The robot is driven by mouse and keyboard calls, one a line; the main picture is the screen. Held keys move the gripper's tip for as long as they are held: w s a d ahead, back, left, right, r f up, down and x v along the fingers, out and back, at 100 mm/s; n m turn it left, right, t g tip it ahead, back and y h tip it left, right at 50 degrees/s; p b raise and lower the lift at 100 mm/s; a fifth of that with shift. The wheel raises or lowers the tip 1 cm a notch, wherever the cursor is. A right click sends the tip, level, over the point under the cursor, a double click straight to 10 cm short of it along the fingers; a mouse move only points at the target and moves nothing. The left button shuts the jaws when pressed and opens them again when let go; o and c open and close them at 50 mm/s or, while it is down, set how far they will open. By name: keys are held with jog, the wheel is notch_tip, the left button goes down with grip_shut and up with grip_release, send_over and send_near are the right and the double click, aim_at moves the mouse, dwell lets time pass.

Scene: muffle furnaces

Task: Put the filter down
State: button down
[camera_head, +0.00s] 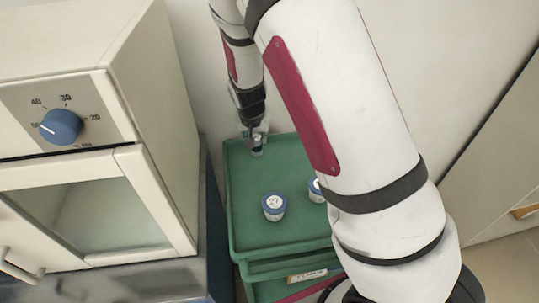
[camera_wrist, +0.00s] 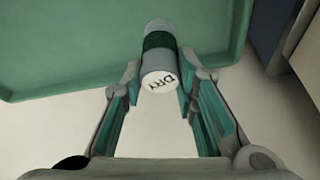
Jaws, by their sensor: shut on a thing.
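My gripper (camera_head: 256,137) is at the back edge of the green tray (camera_head: 240,221), at the end of my arm reaching down from above. In the wrist view, the gripper's fingers (camera_wrist: 160,84) are shut on the filter (camera_wrist: 158,56), a small grey cylinder with a dark green band and a pale end face reading "DRY". In the head view the filter is small and mostly hidden by the fingers. The tray also shows behind it in the wrist view (camera_wrist: 70,45). I cannot tell whether the filter touches the tray floor.
A furnace (camera_head: 100,150) with a blue dial stands left, close to the tray. A wall (camera_head: 190,60) rises behind. Tray floor between the filter and jars is clear.

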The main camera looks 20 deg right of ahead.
aim_at(257, 150)
jog(key=shift+f, duration=2.6)
jog(key=shift+f, duration=0.15)
jog(key=c, duration=1.3)
grip_release()
jog(key=s+r+n+y, duration=0.1)
jog(key=s+r, duration=0.4)
jog(key=r, duration=0.4)
jog(key=s+a+r+y+p, duration=0.1)
jog(key=s+r, duration=0.5)
jog(key=r, duration=0.2)
jog(key=s+r+n, duration=0.1)
jog(key=s+r, duration=0.4)
jog(key=r, duration=0.4)
jog(key=s+r+n, duration=0.1)
jog(key=s+r, duration=0.1)
jog(key=s, duration=0.3)
jog(key=s+d+r+n, duration=0.1)
jog(key=s+r, duration=0.1)
jog(key=s, duration=0.4)
jog(key=s+r+n, duration=0.1)
jog(key=s+r, duration=0.2)
jog(key=s, duration=0.3)
jog(key=shift+s+d+t, duration=0.15)
jog(key=shift+t, duration=0.25)
